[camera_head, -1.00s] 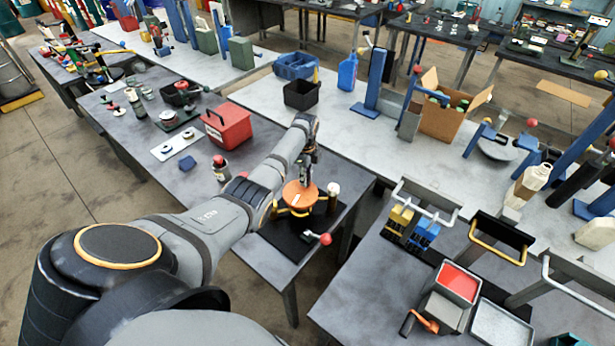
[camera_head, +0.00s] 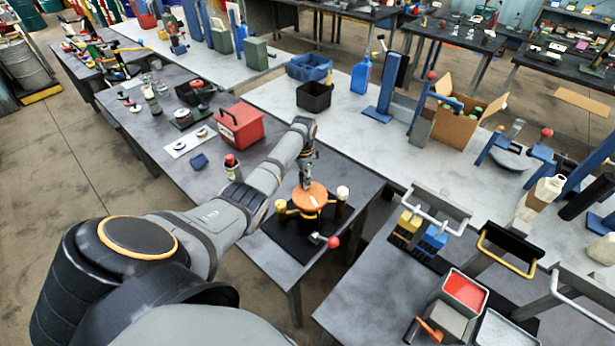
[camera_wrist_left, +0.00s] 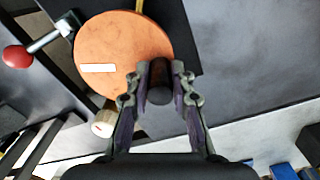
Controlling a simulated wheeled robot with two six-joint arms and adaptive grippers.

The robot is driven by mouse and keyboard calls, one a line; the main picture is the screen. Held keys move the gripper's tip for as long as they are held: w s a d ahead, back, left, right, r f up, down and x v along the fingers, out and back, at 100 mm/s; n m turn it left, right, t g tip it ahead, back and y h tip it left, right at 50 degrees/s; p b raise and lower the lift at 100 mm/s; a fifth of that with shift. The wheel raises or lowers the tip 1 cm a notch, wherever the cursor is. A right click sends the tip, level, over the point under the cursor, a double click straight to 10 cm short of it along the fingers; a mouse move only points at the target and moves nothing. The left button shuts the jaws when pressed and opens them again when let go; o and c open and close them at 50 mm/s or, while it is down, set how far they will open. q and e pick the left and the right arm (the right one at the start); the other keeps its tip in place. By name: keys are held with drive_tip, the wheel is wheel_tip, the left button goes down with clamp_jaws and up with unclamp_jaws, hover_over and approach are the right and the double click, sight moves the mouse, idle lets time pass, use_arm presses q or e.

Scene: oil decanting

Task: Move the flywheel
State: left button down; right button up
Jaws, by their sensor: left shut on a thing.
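The flywheel is an orange-brown disc (camera_head: 310,197) with a small white label, set over a black base (camera_head: 290,240) on the near grey table. In the left wrist view the disc (camera_wrist_left: 118,60) fills the upper left, and a dark round knob (camera_wrist_left: 159,82) stands at its edge. My left gripper (camera_head: 307,180) is above the disc. In the left wrist view its fingers (camera_wrist_left: 160,85) are closed around the dark knob. The lower part of the knob is hidden. My right gripper is not in view.
A lever with a red ball (camera_head: 333,242) sticks out from the base's front; a pale-topped post (camera_head: 342,194) stands beside the disc. A red toolbox (camera_head: 237,127) and a red-capped bottle (camera_head: 232,166) stand farther back. Bare tabletop lies left of the base.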

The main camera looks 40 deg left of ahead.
sight(302, 202)
use_arm(q)
drive_tip(key=n, duration=0.2)
drive_tip(key=s+n, duration=0.2)
drive_tip(key=n, duration=0.1)
drive_tip(key=shift+a+n, duration=0.3)
drive_tip(key=n, duration=0.1)
drive_tip(key=s+n, duration=0.1)
drive_tip(key=n, duration=0.1)
drive_tip(key=s+n, duration=0.1)
drive_tip(key=n, duration=0.1)
drive_tip(key=shift+d, duration=0.3)
drive_tip(key=n, duration=0.2)
drive_tip(key=s+d+n, duration=0.1)
drive_tip(key=n, duration=0.2)
drive_tip(key=shift+s+d+n, duration=0.25)
drive_tip(key=shift+n, duration=0.15)
drive_tip(key=n, duration=0.1)
drive_tip(key=d+n, duration=0.1)
drive_tip(key=n, duration=0.1)
drive_tip(key=shift+s, duration=0.3)
drive_tip(key=shift+d+n, duration=0.3)
drive_tip(key=shift+n, duration=0.4)
drive_tip(key=shift+d+n, duration=0.25)
drive_tip(key=shift+n, duration=0.45)
drive_tip(key=c, duration=1.1)
unclamp_jaws()
drive_tip(key=shift+s+d, duration=0.1)
drive_tip(key=shift+c, duration=0.2)
